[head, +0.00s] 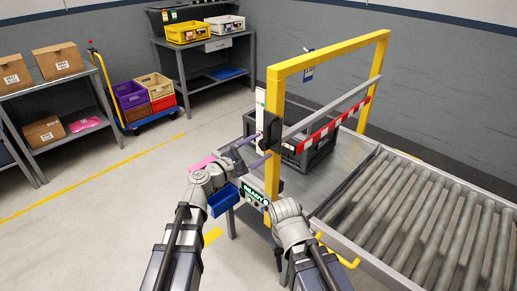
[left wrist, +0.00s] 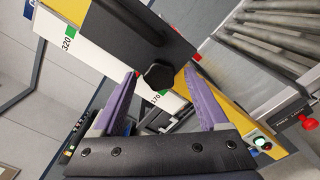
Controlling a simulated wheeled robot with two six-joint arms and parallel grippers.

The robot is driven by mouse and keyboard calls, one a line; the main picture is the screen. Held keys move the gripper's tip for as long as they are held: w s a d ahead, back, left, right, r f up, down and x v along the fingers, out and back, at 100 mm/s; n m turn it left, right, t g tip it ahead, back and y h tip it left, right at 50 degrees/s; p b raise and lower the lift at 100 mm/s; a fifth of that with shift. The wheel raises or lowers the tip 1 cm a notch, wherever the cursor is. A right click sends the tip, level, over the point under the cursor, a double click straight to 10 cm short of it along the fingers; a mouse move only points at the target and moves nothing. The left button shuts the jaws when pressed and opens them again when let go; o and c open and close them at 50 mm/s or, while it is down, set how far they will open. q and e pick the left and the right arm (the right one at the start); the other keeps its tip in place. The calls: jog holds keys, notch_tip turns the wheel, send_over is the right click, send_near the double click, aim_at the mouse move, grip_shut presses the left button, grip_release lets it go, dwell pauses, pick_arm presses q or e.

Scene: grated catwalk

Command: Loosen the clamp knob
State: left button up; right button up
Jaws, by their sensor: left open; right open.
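The black clamp knob (left wrist: 158,76) shows in the left wrist view on a dark plate (left wrist: 133,38) that covers part of a white scale strip (left wrist: 75,45). In the head view, the dark clamp (head: 271,130) sits on the yellow post (head: 274,105). My left gripper (head: 254,151) is open in front of it. In the left wrist view its purple fingers (left wrist: 165,103) are spread, with the knob beyond and between them, apart from both. My right arm's wrist (head: 290,222) is low in the head view; its fingers are hidden.
The yellow frame stands over a grey table with a dark crate (head: 312,153). A roller conveyor (head: 415,215) fills the right. A blue bin (head: 223,199) hangs at the table's left edge, near my left arm. Shelves (head: 65,92) and a loaded cart (head: 148,100) stand farther left; floor between is clear.

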pick_arm(q)
jog(key=v, duration=0.8)
jog(key=s+d+f+m+g+y, duration=0.1)
jog(key=s+f+m+g+y, duration=0.2)
jog(key=f+m, duration=0.35)
jog(key=s+d+f+m+g+y, duration=0.1)
jog(key=s+d+f+m+g, duration=0.15)
jog(key=f+m+g, duration=0.4)
jog(key=s+a+f+m+g+y, duration=0.3)
jog(key=s+a+f+m+y, duration=0.3)
jog(key=s+a+f+y, duration=0.4)
jog(key=s+d+r+m+g+p, duration=0.1)
jog(key=s+d+r+m+p, duration=0.1)
jog(key=d, duration=0.7)
jog(key=shift+s+d+r+m+h+p, duration=0.3)
jog(key=shift+s+r+m, duration=0.2)
jog(key=shift+s+r, duration=0.4)
jog(key=shift+w, duration=0.1)
